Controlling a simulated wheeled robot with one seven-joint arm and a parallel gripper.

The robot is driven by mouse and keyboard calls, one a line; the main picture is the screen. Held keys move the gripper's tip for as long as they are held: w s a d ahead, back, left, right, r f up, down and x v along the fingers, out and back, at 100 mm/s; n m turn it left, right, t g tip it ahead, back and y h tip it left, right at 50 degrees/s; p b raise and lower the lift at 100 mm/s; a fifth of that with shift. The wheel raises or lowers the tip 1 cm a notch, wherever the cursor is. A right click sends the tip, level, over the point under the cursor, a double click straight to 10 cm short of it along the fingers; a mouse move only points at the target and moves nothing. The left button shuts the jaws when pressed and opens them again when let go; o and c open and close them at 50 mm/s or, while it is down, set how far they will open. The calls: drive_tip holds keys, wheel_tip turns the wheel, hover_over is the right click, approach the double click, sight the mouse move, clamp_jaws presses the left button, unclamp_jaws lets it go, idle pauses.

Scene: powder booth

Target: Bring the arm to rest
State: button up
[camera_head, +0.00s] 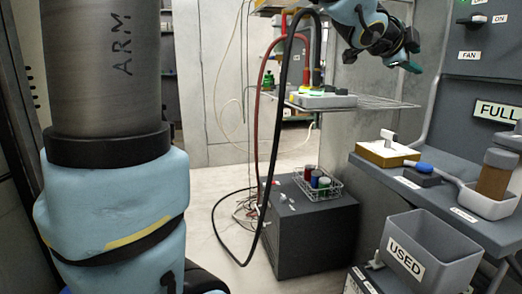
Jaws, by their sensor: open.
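My arm comes in from the top of the view, in light blue and black. My gripper (413,55) is at the upper right, in the air above and to the right of the wire shelf. Its jaws are open, and nothing shows between them. My big grey and light blue arm link marked ARM fills the left side.
A wire shelf (385,104) carries a white and yellow device. Below, a dark cabinet (312,232) bears a wire basket of jars (321,184). At right are a grey bench (436,196), a yellow box (388,154) and a bin marked USED (425,250). Hoses hang mid-view.

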drive_tip(key=w+a+f+n+y, duration=0.35)
drive_tip(key=a+f+n, duration=0.25)
drive_tip(key=a+f, duration=0.45)
drive_tip(key=w+a+f+n+y, duration=0.3)
drive_tip(key=a+f+n+y, duration=0.25)
drive_tip(key=a+f, duration=0.45)
drive_tip(key=s+a+f+n+g+y, duration=0.2)
drive_tip(key=s+a+f+n+g, duration=0.2)
drive_tip(key=s+a+f+n, duration=0.45)
drive_tip(key=s+a+f+n+g+y, duration=0.1)
drive_tip(key=s+a+f+n+g, duration=0.3)
drive_tip(key=s+a, duration=0.55)
drive_tip(key=w+a+r+p, duration=0.1)
drive_tip(key=r+p, duration=0.9)
drive_tip(key=p, duration=0.1)
drive_tip(key=w+r+p, duration=0.2)
drive_tip(key=r+p, duration=0.8)
drive_tip(key=p, duration=0.1)
drive_tip(key=shift+a+t, duration=0.4)
